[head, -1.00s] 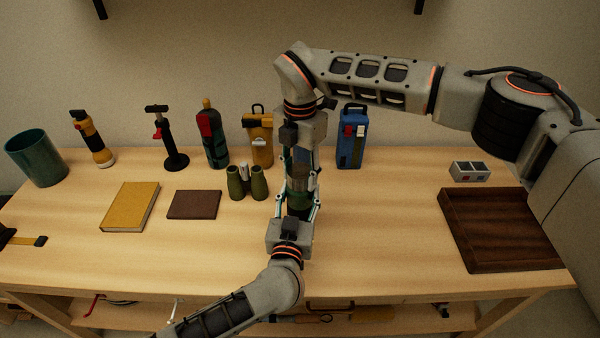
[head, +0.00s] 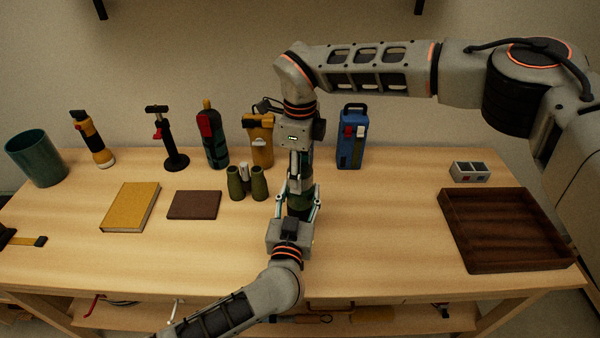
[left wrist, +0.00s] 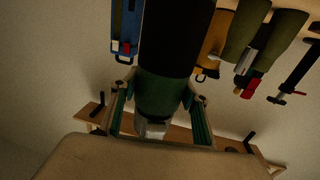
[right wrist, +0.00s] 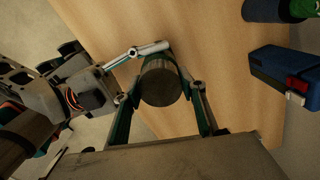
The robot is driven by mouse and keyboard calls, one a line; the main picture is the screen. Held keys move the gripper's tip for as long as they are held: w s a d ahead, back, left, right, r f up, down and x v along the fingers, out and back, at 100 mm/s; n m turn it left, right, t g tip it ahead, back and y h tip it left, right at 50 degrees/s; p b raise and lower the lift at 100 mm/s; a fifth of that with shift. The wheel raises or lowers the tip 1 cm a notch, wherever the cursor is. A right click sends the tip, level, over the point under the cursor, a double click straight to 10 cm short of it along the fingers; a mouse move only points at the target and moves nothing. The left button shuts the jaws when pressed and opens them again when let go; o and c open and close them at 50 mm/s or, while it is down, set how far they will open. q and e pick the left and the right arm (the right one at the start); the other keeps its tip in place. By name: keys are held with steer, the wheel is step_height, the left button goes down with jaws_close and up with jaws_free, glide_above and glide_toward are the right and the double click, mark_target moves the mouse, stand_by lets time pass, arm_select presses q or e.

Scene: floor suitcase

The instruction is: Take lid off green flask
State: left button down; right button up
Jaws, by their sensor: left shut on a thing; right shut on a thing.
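The green flask (head: 299,199) stands upright near the middle of the table, mostly covered by my grippers. In the left wrist view its green band and black part (left wrist: 175,45) show. My left gripper (head: 299,193) comes from the front and is shut around the flask's body. My right gripper (head: 301,174) points down from above and is shut on the lid. In the right wrist view the lid (right wrist: 160,82) shows as a round grey-brown top between the fingers. I cannot tell whether the lid is loose from the flask.
Green binoculars (head: 247,182) stand close left of the flask. A blue case (head: 352,138) and a yellow case (head: 261,145) stand behind. A brown notebook (head: 194,205) lies left. A dark wooden tray (head: 455,232) is at right. The table between flask and tray is clear.

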steer(key=n, duration=0.3)
steer(key=shift+r, duration=0.2)
stand_by(0.5)
steer(key=shift+r, duration=0.9)
steer(key=shift+r, duration=0.15)
steer(key=shift+r, duration=1.9)
arm_select(q)
steer(key=c, duration=1)
jaws_free()
